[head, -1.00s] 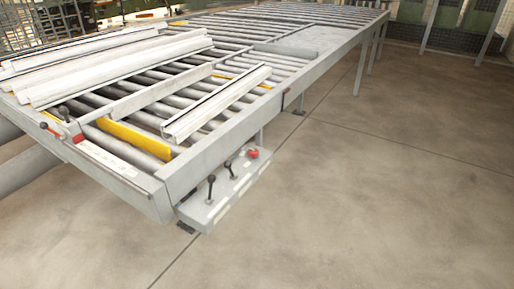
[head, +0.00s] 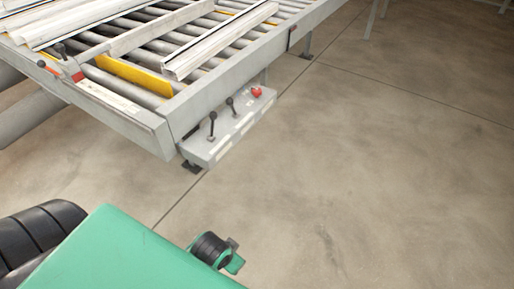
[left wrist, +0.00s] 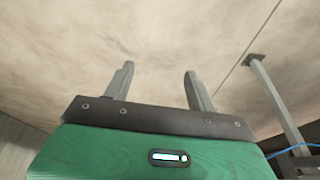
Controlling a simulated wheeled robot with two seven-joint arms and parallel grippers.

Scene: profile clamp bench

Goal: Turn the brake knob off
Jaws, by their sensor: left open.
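A grey control box (head: 226,140) hangs on the near side of the roller bench. On its top stand two short levers with black ball knobs, a nearer lever (head: 212,125) and a farther lever (head: 231,106), and a red knob (head: 256,91) at the far end. Another black-knobbed lever (head: 61,50) is on the bench's left end. I cannot tell which of these is the brake knob, as no label is readable. My left gripper (left wrist: 157,68) is open and empty in the left wrist view, above bare floor. My right gripper is not in view.
The roller bench (head: 130,120) carries pale profiles (head: 215,45) and has a yellow strip (head: 127,75). Its metal edge sits above the box. The concrete floor (head: 380,170) to the right is clear. A bench leg (left wrist: 275,100) stands at the right of the left wrist view.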

